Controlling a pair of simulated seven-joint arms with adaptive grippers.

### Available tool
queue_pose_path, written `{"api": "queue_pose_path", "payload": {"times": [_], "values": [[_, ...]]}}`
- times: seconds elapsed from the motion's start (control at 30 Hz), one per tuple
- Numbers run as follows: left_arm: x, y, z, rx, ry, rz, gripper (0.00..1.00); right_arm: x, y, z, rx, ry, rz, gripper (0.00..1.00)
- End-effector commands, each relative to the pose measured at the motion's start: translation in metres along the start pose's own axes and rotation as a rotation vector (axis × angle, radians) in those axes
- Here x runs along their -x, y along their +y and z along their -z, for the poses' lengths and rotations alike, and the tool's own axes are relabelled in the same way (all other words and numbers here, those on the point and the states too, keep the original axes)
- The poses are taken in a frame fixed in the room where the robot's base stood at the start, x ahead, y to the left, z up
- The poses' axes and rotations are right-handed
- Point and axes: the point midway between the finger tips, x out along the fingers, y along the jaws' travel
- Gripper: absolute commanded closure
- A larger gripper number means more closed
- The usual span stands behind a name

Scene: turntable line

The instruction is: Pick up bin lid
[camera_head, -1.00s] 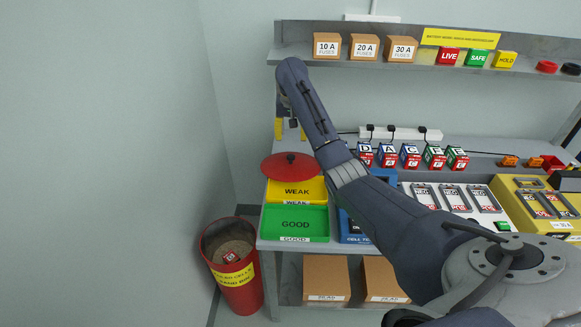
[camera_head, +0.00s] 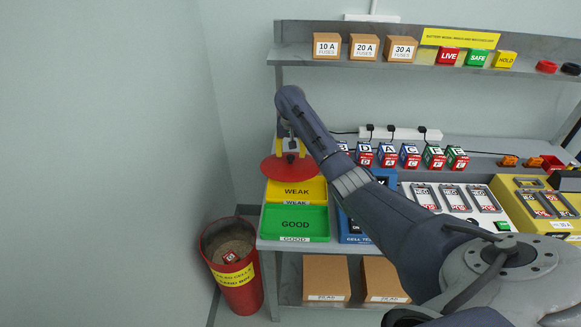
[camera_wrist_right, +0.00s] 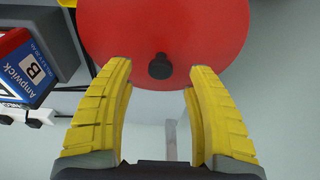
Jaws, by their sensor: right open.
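The bin lid (camera_head: 284,172) is a round red disc with a small black knob. It lies at the back left of the bench, behind the yellow WEAK tray. The lid also shows in the right wrist view (camera_wrist_right: 200,30), its black knob (camera_wrist_right: 160,66) just beyond the fingertips and centred between them. My right gripper (camera_head: 290,150) is directly above the lid, pointing down; its yellow fingers (camera_wrist_right: 160,75) are open with nothing between them. The red bin (camera_head: 240,290) stands on the floor at the left, open, with a small red-labelled item inside. My left gripper is not in view.
The yellow WEAK tray (camera_head: 297,190) and green GOOD tray (camera_head: 297,222) sit in front of the lid. A row of labelled cells (camera_head: 388,155) stands to the right. A shelf with fuse boxes (camera_head: 364,47) hangs above. A blue Ampwick cell (camera_wrist_right: 25,65) is near the fingers.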

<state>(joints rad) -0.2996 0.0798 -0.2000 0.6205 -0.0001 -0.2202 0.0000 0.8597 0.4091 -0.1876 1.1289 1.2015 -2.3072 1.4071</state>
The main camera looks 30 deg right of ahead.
Motion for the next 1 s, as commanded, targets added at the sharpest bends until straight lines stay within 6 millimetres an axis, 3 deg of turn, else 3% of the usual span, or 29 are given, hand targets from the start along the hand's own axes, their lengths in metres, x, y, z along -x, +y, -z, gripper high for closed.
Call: {"api": "queue_pose_path", "payload": {"times": [0.3,0.67,1.0], "values": [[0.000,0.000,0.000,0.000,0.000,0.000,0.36,-0.033,-0.001,0.000,-0.001,-0.001,-0.001,0.45],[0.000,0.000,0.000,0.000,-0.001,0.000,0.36,-0.038,-0.001,0.000,0.000,0.000,-0.001,0.45],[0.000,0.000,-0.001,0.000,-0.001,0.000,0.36,-0.038,-0.001,0.000,0.000,0.000,-0.001,0.81]]}}
